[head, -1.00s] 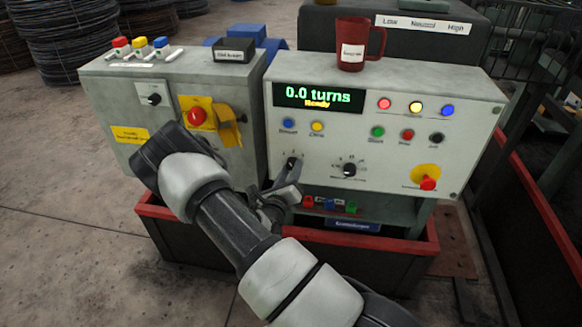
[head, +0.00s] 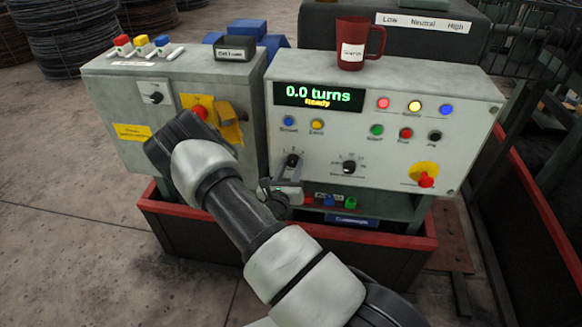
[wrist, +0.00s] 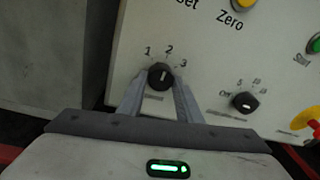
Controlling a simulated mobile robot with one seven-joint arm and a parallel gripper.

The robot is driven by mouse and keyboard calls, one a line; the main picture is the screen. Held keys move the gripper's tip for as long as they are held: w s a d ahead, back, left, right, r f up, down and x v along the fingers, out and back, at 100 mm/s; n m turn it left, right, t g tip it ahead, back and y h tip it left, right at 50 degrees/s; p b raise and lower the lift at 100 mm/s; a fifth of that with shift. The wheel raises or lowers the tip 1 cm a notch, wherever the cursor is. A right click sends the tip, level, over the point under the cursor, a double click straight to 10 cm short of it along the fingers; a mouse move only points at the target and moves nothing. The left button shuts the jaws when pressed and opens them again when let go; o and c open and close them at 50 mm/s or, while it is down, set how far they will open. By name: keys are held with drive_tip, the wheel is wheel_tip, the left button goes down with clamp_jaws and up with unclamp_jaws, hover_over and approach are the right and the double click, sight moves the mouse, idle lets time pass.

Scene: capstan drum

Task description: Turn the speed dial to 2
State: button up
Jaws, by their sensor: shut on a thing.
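The speed dial (wrist: 160,76) is a black knob with a light pointer line on the grey panel, marked 1, 2 and 3. In the wrist view its line points up, about toward the 2. My gripper (wrist: 160,88) has one finger on each side of the knob and is shut on it. In the head view the dial (head: 292,160) sits at the panel's lower left, with my gripper (head: 290,170) reaching it from below. The label under the dial is partly hidden between the fingers.
A second black knob (head: 349,167) is to the right of the dial. Blue and yellow buttons (head: 317,125) are above. A red emergency button (head: 426,180) is at lower right. A red mug (head: 352,45) stands on top. The display (head: 318,97) reads 0.0 turns, Ready.

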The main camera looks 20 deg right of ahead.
drive_tip(key=o, duration=1)
drive_tip(key=shift+o, duration=0.2)
drive_tip(key=shift+s, duration=0.1)
drive_tip(key=p+v, duration=0.1)
drive_tip(key=v, duration=1.6)
drive_tip(key=shift+a, duration=0.2)
